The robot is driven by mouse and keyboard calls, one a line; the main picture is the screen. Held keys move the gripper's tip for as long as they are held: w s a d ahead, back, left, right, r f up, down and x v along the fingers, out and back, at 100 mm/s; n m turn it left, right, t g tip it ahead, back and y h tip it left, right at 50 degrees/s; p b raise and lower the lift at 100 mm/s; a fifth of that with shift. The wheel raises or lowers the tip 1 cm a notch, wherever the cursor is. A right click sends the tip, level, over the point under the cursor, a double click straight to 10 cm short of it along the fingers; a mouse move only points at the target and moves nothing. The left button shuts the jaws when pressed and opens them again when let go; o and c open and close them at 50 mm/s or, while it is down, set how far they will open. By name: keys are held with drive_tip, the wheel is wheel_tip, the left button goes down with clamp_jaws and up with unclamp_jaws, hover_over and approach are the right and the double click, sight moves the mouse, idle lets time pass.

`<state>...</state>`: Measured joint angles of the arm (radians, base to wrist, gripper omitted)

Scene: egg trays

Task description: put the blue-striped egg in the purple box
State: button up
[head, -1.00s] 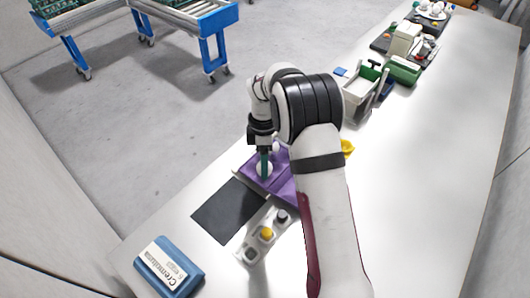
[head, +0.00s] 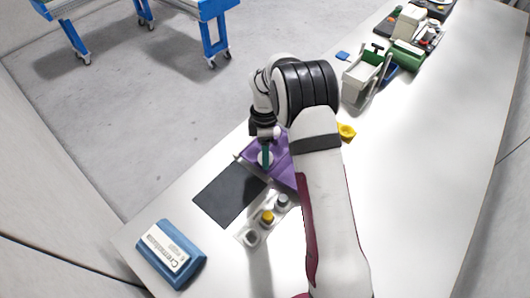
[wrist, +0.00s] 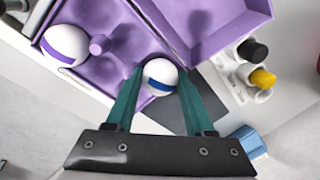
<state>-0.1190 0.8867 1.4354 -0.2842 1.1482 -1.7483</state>
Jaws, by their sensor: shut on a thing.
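The blue-striped egg (wrist: 160,76) is white with a blue band. My gripper (wrist: 158,84) is shut on it, with one teal finger on each side. In the head view my gripper (head: 265,160) points down at the purple box (head: 249,156). In the wrist view the egg is at the near corner of the open purple box (wrist: 103,68), over or in its tray part; I cannot tell whether it touches the bottom. A white egg with a purple band (wrist: 65,44) sits in the box at the left. The open lid (wrist: 228,25) is on the right.
A dark mat (head: 230,193) lies beside the box. A white holder with several capped pieces (head: 267,217) and a blue packet (head: 170,254) are nearer. A yellow object (head: 346,132) is behind my arm. Grey and green bins (head: 360,83) stand farther back. The right of the table is clear.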

drive_tip(key=shift+f, duration=0.3)
idle(0.4)
drive_tip(key=o, duration=0.9)
drive_tip(key=r, duration=0.5)
drive_tip(key=w+r, duration=0.1)
drive_tip(key=r, duration=0.4)
drive_tip(key=w+r, duration=0.1)
drive_tip(key=r, duration=0.4)
drive_tip(key=shift+w+r, duration=0.25)
drive_tip(key=shift+r, duration=0.1)
